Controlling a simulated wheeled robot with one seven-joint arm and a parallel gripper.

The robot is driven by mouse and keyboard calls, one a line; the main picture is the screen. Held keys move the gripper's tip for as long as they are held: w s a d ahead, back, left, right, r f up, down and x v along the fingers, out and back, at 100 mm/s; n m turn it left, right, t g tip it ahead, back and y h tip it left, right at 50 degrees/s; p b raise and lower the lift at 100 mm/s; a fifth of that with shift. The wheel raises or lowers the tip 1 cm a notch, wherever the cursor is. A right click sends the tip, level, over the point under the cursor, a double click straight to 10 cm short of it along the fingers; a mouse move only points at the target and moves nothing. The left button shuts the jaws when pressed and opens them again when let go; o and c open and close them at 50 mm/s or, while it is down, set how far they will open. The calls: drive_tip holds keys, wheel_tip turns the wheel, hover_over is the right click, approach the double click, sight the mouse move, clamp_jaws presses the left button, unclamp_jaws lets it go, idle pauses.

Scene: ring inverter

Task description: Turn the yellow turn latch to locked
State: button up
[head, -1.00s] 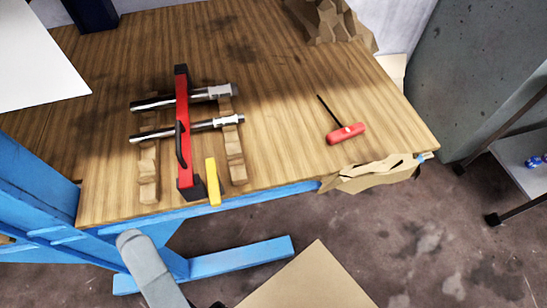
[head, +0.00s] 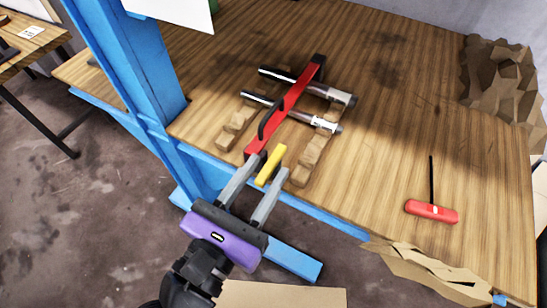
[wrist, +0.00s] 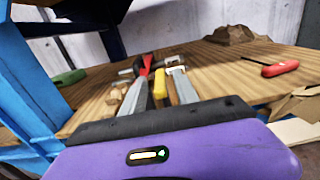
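The yellow turn latch (head: 270,166) sits at the near end of a red bar (head: 288,105) on the wooden workbench. In the wrist view the yellow latch (wrist: 160,90) shows between my two fingers. My gripper (head: 264,172) has a purple body and two grey fingers. It is open, with its fingertips at the bench's front edge, one on each side of the latch's near end. I cannot tell whether either finger touches the latch. The red bar has a black handle and lies across two metal cylinders (head: 310,85) resting on wooden blocks.
A red T-handle tool (head: 432,210) lies on the bench to the right. Torn cardboard (head: 430,270) is at the front right edge. A blue post (head: 140,70) stands left of the red bar. Bare bench lies between the cylinders and the tool.

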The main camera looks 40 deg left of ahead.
sight(271, 162)
drive_tip(key=shift+x, duration=1.5)
drive_tip(key=shift+c, duration=0.5)
clamp_jaws()
